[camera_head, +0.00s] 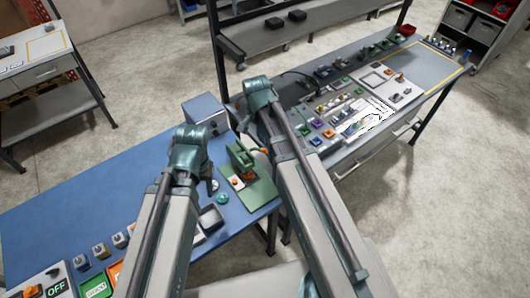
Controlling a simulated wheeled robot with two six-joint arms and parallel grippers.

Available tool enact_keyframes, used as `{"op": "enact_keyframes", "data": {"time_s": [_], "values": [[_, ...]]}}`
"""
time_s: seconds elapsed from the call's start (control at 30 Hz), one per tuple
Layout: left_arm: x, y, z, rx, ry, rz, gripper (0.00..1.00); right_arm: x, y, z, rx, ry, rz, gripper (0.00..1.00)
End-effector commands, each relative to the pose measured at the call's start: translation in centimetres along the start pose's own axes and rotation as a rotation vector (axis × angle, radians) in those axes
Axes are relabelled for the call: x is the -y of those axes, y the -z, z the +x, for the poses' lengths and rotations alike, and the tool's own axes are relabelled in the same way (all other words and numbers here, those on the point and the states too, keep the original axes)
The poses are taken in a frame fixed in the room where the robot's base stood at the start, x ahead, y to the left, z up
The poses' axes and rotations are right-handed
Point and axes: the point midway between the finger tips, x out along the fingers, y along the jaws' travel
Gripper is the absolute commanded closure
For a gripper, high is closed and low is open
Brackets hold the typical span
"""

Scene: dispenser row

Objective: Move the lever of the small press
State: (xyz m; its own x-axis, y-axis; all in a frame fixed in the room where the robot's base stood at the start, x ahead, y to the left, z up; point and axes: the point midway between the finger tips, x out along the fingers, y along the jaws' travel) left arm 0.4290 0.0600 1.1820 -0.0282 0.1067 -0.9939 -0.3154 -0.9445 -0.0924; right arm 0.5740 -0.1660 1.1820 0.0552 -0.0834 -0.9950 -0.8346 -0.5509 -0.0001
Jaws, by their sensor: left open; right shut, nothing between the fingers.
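The small press is a green frame (241,157) on a green base plate (262,194), near the right end of the blue table. A small orange part sits at its base.
A grey-blue box (206,112) stands behind the press. Several switches and signs line the table's front left. A second bench (420,72) with many small devices stands to the right.

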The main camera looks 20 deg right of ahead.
Motion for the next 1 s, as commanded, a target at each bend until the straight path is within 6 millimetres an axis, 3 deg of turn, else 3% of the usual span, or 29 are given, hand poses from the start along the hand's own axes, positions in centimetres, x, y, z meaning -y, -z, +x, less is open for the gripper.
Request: {"op": "enact_keyframes", "data": {"time_s": [0.4,1.0], "values": [[-0.5,0.4,5.3,-0.002,0.001,0.0,0.5,0.0,0.0,5.4,0.0,0.0,0.0,1.0],[-0.6,0.4,6.3,-0.003,0.0,-0.001,0.5,0.0,0.0,6.3,0.0,0.0,0.0,1.0]]}}
